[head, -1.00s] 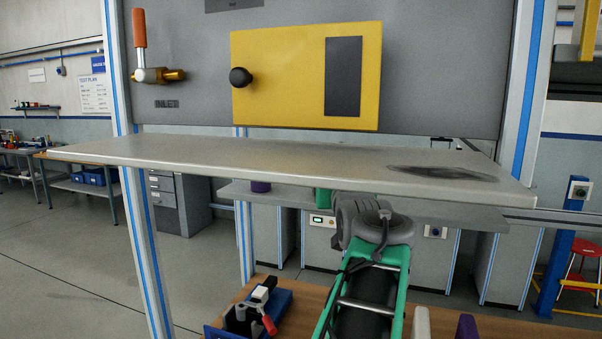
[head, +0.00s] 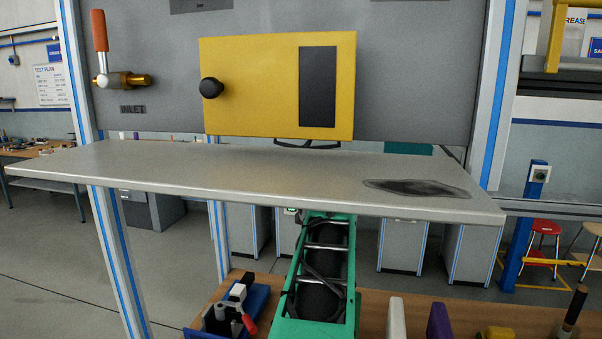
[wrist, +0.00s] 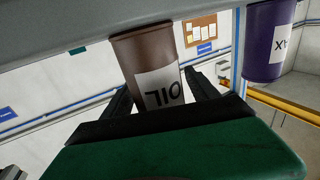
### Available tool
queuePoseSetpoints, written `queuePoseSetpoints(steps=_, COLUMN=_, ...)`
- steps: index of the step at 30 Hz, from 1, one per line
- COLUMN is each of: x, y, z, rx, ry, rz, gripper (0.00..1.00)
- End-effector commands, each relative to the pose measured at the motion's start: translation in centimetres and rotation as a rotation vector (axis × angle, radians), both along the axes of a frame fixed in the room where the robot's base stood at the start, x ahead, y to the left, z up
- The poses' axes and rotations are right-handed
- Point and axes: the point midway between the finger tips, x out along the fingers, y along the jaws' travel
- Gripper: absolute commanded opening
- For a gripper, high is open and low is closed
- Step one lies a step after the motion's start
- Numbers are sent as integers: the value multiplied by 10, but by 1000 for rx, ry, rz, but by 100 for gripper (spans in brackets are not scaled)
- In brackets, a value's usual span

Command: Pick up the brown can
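In the wrist view, which appears upside down, the brown can (wrist: 147,58) with a white OIL label is against a grey surface (wrist: 75,28) along the top edge. My gripper (wrist: 160,90) faces it with its dark fingers apart, one on each side of the can's lower part in the picture. I see a gap at the right finger; whether the left one touches is unclear. In the head view the can and my fingers are hidden behind the large grey shelf; only my green arm shows below it.
A purple can (wrist: 265,45) stands to the right of the brown one in the wrist view. In the head view the wide shelf (head: 200,170) bears a dark stain (head: 415,188), with a yellow panel (head: 250,85) behind. A bench with a blue tool holder (head: 235,310) lies below.

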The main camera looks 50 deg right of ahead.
Motion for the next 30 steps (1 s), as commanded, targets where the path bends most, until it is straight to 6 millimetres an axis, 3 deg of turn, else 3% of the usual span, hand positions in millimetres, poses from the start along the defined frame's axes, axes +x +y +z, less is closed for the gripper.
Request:
queuePoseSetpoints(steps=24, x=-1, y=0, z=0, rx=0, ry=0, rz=-1, gripper=1)
queuePoseSetpoints(steps=30, x=-1, y=0, z=2, rx=-3, ry=-1, rz=-1, gripper=0)
